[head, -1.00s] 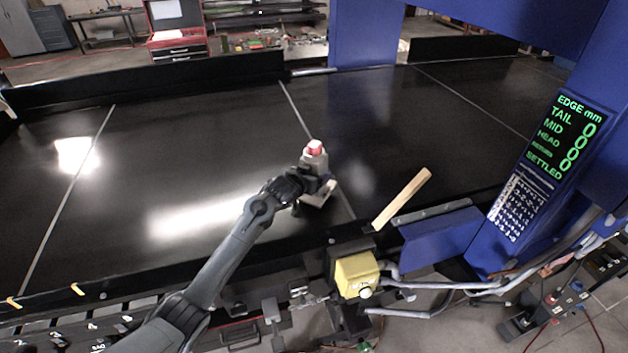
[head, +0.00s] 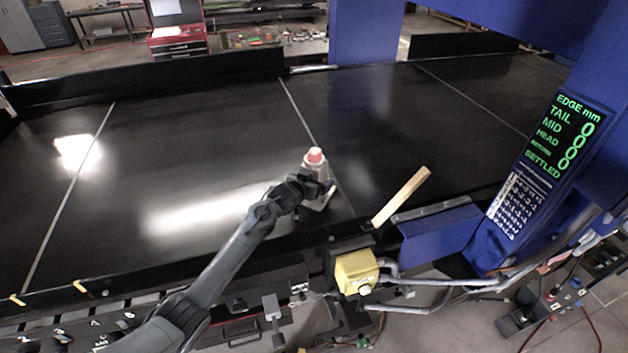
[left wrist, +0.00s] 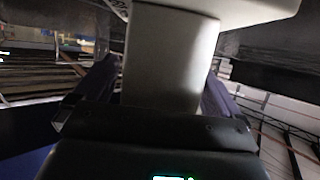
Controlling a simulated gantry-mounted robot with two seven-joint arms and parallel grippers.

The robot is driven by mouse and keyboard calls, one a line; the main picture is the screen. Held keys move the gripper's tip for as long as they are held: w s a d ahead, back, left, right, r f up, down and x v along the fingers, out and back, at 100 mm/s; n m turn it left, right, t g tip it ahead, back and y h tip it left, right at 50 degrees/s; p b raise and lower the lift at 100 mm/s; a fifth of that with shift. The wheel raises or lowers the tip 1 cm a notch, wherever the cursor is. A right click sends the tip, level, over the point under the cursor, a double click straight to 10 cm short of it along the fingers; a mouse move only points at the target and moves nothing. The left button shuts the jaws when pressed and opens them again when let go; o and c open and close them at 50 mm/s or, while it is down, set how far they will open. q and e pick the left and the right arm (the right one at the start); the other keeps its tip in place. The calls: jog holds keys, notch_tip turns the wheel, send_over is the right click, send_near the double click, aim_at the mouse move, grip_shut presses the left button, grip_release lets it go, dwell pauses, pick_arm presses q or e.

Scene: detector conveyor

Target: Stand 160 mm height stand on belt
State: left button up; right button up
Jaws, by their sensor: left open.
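The height stand (head: 313,168) has a pale grey body, a red-pink top and a flat light base plate. It appears upright on the black belt (head: 230,140), near the belt's front edge, with its base seeming to rest on the surface. My left gripper (head: 322,188) is at the stand's lower body and partly hides it. In the left wrist view, the stand's pale column (left wrist: 172,60) is between the fingers of my open left gripper (left wrist: 160,90). Whether a finger touches the column I cannot tell. My right gripper is out of view.
A yellow box (head: 356,271) is in front of the belt. A blue frame with a display (head: 562,135) stands at the right. The belt left of the stand is clear.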

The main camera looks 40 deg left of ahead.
pick_arm(q)
jog(key=shift+s+r, duration=0.1)
jog(key=shift+r, duration=0.05)
jog(key=shift+s+r, duration=0.1)
jog(key=shift+s, duration=0.1)
jog(key=b+v, duration=0.1)
jog(key=v, duration=1)
jog(key=shift+s, duration=0.2)
jog(key=shift+d+r, duration=0.15)
jog(key=shift+r, duration=0.05)
